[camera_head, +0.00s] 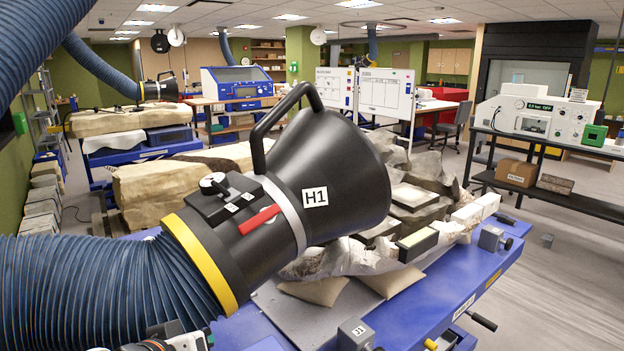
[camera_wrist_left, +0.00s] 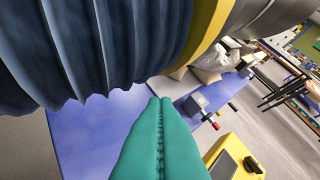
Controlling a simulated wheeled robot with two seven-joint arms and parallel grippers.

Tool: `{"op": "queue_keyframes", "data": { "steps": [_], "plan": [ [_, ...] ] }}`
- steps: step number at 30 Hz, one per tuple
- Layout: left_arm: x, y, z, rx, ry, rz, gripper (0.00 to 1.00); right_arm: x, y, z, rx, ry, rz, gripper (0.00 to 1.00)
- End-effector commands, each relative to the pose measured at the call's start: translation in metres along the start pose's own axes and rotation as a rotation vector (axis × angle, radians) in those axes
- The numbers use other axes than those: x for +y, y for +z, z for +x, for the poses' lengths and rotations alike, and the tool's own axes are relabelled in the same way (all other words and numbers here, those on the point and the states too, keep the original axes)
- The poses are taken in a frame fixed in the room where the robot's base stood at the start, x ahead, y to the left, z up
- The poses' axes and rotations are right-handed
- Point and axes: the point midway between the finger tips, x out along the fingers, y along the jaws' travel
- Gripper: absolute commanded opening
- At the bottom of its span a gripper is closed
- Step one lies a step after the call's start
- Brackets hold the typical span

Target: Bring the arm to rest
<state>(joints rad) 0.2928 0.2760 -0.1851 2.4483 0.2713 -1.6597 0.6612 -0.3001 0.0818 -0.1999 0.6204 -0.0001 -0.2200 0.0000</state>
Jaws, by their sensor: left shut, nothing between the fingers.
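My left gripper shows in the left wrist view (camera_wrist_left: 160,105) as two green fingers pressed together, with nothing between them. In the head view only a small part of my left arm shows at the bottom left edge, and the fingertips are hidden. A large black hood marked H1 (camera_head: 325,175), with a blue ribbed hose (camera_head: 100,285), fills the middle of the head view. In the left wrist view the hose (camera_wrist_left: 110,45) runs across the top, close above the gripper; I cannot tell the gap. My right gripper is in neither view.
A blue table (camera_head: 420,305) bears a wrapped fossil block (camera_head: 345,258) and grey clamps (camera_head: 490,238). A yellow box-like thing (camera_wrist_left: 238,155) is right of the fingers in the left wrist view. A dark bench (camera_head: 550,147) stands at right. Open floor (camera_head: 565,275) lies at the right.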

Motion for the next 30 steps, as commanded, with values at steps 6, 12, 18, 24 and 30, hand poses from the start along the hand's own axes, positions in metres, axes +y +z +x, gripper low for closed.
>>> {"op": "queue_keyframes", "data": {
  "steps": [6,12,18,24,30],
  "plan": [
    [0.053,-0.129,0.011,0.254,0.116,0.138,0.00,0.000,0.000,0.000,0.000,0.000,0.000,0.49],
    [0.085,-0.211,-0.006,0.431,0.172,0.251,0.00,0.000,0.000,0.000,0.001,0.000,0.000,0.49],
    [0.106,-0.267,-0.029,0.566,0.200,0.332,0.00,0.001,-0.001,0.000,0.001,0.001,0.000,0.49],
    [0.122,-0.311,-0.039,0.668,0.212,0.391,0.00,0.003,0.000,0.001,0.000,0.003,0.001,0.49],
    [0.139,-0.346,0.002,0.687,0.211,0.388,0.00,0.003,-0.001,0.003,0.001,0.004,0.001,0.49]
  ]
}}
